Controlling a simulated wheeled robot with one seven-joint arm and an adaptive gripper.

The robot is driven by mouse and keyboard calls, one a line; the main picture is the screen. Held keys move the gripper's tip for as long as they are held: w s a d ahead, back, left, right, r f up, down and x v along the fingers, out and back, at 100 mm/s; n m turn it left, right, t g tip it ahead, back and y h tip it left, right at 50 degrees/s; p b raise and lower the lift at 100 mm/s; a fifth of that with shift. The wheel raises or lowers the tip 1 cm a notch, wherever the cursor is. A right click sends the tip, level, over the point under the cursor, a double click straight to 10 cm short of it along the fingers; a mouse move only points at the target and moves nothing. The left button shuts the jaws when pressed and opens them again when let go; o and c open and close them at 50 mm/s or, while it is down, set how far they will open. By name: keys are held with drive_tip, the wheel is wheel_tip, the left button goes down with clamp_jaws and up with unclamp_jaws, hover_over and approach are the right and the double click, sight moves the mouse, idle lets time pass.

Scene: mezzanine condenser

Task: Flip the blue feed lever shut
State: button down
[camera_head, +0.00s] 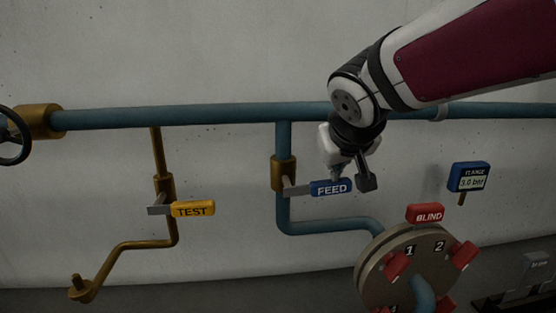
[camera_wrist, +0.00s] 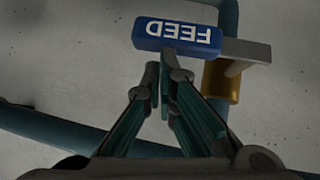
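The blue feed lever (camera_head: 330,188) has a grey arm and a blue handle marked FEED. It points level to the right from the brass valve body (camera_head: 283,173) on a vertical blue pipe. In the wrist view the handle (camera_wrist: 177,36) appears upside down, with the valve at its right. My gripper (camera_head: 337,174) is just above the handle in the head view. In the wrist view my gripper's fingertips (camera_wrist: 162,74) are drawn nearly together, with nothing seen between them. They lie close to the handle's edge; whether they touch it I cannot tell.
A yellow TEST lever (camera_head: 193,209) is at the left on a brass pipe. A round flange (camera_head: 372,268) with red numbered tabs and a red BLIND tag (camera_head: 425,214) is lower right. A gauge (camera_head: 468,177) reads 3.0 bar. A blue pipe (camera_head: 220,116) runs across above.

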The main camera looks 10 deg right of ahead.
drive_tip(key=shift+d+f, duration=0.25)
drive_tip(key=shift+f, duration=0.2)
idle(0.3)
drive_tip(key=s+r+p, duration=0.2)
drive_tip(key=s+r, duration=0.5)
drive_tip(key=r, duration=0.4)
drive_tip(key=shift+r+p, duration=0.15)
drive_tip(key=shift+p, duration=0.2)
drive_tip(key=s+d+f+m+g+y, duration=0.1)
drive_tip(key=s+f+g, duration=0.3)
drive_tip(key=s+f, duration=1.1)
drive_tip(key=s+y, duration=0.1)
drive_tip(key=s, duration=0.3)
drive_tip(key=shift+f, duration=0.4)
